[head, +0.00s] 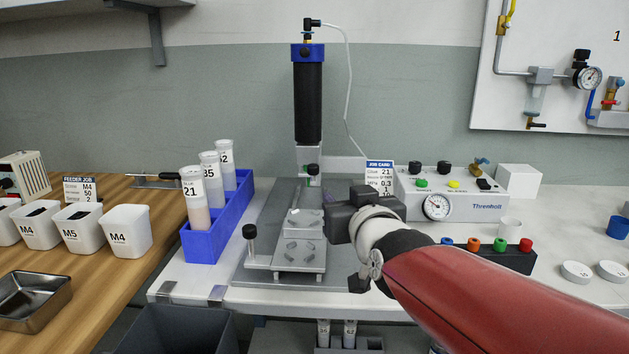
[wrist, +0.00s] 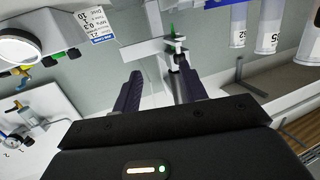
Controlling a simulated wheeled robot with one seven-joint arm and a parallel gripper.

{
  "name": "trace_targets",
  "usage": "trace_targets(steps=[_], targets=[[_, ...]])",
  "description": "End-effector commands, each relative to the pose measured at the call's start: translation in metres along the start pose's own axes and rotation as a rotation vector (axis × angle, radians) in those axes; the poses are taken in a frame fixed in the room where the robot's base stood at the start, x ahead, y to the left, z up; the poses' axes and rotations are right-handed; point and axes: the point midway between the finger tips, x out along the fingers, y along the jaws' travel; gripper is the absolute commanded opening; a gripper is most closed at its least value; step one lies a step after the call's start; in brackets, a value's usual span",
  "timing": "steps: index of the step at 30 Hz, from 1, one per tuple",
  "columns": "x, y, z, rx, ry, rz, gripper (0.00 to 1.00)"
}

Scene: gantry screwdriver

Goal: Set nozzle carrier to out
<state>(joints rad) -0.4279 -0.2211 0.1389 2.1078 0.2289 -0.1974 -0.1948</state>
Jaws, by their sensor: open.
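The nozzle carrier appears to be the small pale bracket (head: 311,184) with a black knob (head: 313,169) and a green mark, under the tall black cylinder with blue caps (head: 308,100). In the wrist view the black knob (wrist: 176,45) and green mark show near the tip of the right-hand finger; I cannot tell whether they touch. My gripper (head: 338,215) is to the right of and nearer than the carrier in the head view. In the wrist view its two dark fingers (wrist: 158,82) are apart, with nothing held between them. The carrier's in or out setting is unclear.
A grey fixture plate (head: 304,257) with a black-knobbed post (head: 251,240) lies in front. A blue rack (head: 230,215) of tubes stands left. A control box (head: 455,207) with gauge and a job card (head: 379,174) stand right. A white hose hangs from the cylinder top.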

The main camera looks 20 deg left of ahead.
Motion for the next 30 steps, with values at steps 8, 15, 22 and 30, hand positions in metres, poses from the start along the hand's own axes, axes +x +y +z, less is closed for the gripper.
trace_targets(steps=[8, 15, 22, 30], targets=[[0.029, -0.031, -0.022, 0.005, 0.127, -0.037, 0.43], [0.066, -0.031, -0.026, 0.005, 0.122, -0.036, 0.43], [0.092, -0.032, -0.030, 0.005, 0.125, -0.035, 0.43], [0.098, -0.032, -0.029, 0.004, 0.124, -0.035, 0.43]])
